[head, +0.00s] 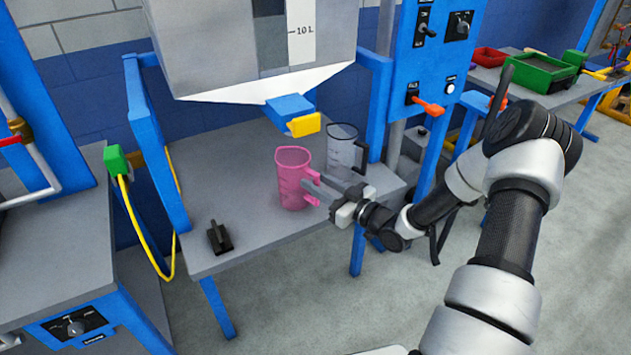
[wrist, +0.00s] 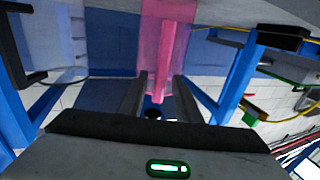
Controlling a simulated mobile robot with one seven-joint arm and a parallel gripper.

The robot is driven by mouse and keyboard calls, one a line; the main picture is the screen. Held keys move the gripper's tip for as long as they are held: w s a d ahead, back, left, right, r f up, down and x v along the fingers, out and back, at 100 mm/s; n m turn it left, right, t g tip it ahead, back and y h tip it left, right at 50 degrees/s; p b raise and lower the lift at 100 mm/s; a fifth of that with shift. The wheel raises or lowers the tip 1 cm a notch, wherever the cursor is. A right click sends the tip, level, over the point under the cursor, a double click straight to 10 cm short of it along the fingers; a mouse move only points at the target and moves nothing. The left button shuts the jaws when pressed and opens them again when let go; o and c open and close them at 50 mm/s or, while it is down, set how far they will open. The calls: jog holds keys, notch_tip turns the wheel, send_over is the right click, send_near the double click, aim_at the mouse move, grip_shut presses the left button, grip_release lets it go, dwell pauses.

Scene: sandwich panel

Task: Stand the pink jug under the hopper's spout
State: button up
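The pink jug (head: 293,180) stands upright on the grey bench, below the spout in the head view. Its handle faces my gripper. The grey hopper (head: 215,55) hangs over the bench, with a blue spout (head: 287,107) that has a yellow end. From this angle I cannot tell whether the jug is directly beneath the spout. My gripper (head: 318,189) is at the handle side of the jug. In the wrist view, its two fingers (wrist: 158,85) are apart, one on each side of the pink handle (wrist: 164,70), with gaps visible beside it.
A clear jug (head: 342,152) with a dark handle stands close behind and right of the pink jug. A small black object (head: 219,238) lies at the bench's front left. Blue posts (head: 155,145) flank the bench (head: 245,240). A control panel (head: 428,60) stands to the right.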

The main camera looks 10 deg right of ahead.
jog(key=v, duration=1.1)
jog(key=shift+s+p, duration=0.15)
jog(key=shift+p, duration=0.25)
jog(key=shift+d, duration=0.15)
